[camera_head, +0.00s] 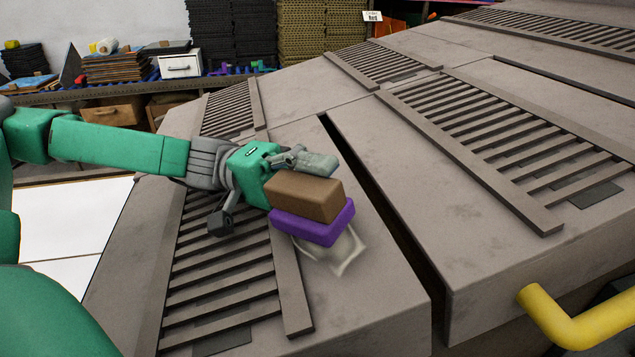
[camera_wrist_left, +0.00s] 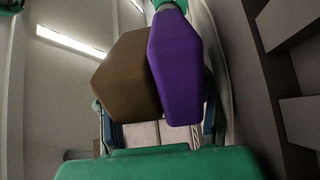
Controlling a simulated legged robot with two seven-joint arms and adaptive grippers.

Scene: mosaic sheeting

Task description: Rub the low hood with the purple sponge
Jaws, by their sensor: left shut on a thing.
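The purple sponge (camera_head: 318,226) is a block with a purple lower layer and a brown upper part (camera_head: 305,194). It also shows in the left wrist view, with its purple layer (camera_wrist_left: 176,70) beside the brown part (camera_wrist_left: 130,82). My left gripper (camera_head: 285,188) is shut on it, with one grey finger along the brown part. The purple face is turned down to the low hood (camera_head: 375,310), the grey near panel. The sponge is over its right part, beside the slats; I cannot tell whether it touches. A pale smeared patch (camera_head: 345,254) shows by its lower edge. My right gripper is out of view.
Raised slats (camera_head: 215,290) lie left of the sponge. A dark gap (camera_head: 385,208) separates this panel from the right-hand grey panel (camera_head: 540,240). A yellow bar (camera_head: 575,328) juts in at lower right. A cluttered shelf (camera_head: 90,92) stands behind.

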